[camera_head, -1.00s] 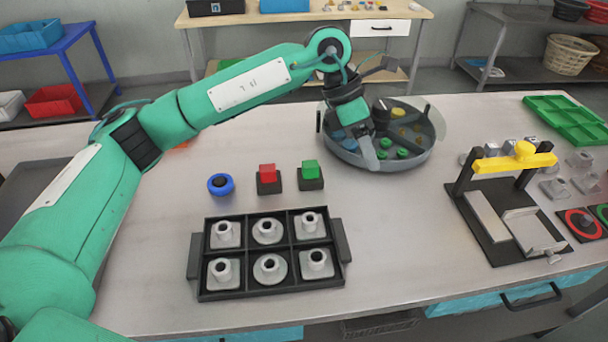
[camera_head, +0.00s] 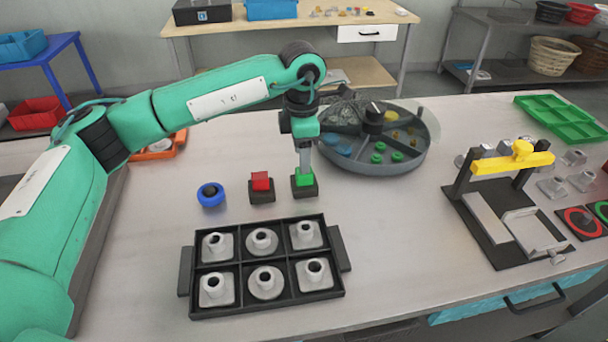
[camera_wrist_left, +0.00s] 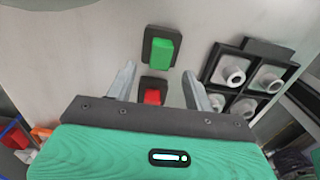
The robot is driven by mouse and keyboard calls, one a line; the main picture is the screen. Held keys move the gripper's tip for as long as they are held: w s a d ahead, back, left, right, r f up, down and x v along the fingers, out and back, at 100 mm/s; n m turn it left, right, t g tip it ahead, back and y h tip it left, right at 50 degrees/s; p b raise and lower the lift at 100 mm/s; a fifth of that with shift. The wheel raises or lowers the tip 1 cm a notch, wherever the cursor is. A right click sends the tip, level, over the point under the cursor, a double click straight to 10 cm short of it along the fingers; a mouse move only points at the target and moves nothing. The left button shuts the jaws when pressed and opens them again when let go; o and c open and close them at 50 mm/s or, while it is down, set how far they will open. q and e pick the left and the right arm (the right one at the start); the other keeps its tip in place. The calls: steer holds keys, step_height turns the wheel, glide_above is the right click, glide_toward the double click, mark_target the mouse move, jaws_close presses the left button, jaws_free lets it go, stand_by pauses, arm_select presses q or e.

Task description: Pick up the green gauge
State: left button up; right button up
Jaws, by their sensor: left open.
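The green gauge (camera_head: 305,181) is a small green block on a dark square base, standing on the table behind the black tray. In the left wrist view the green gauge (camera_wrist_left: 161,53) lies just beyond the fingertips, roughly centred between them. My left gripper (camera_head: 304,168) points down over the green gauge; in the head view its finger overlaps the top of the block. In the left wrist view my left gripper (camera_wrist_left: 158,76) has its two fingers spread with nothing between them. I cannot tell whether they touch the block. My right gripper is not in view.
A red gauge (camera_head: 261,182) on a dark base stands close left of the green one, with a blue ring (camera_head: 211,194) beyond it. The black tray (camera_head: 338,250) of metal parts is in front. A round grey tank (camera_head: 420,160) stands behind right. A yellow-barred fixture (camera_head: 512,162) is at right.

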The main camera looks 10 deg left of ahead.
mark_target(304, 178)
arm_select(q)
steer(key=f, duration=0.1)
steer(key=f+p, duration=0.1)
steer(key=f, duration=0.2)
steer(key=shift+d+f, duration=0.25)
steer(key=shift+w+f, duration=0.1)
steer(key=shift+f, duration=0.25)
steer(key=c, duration=1.1)
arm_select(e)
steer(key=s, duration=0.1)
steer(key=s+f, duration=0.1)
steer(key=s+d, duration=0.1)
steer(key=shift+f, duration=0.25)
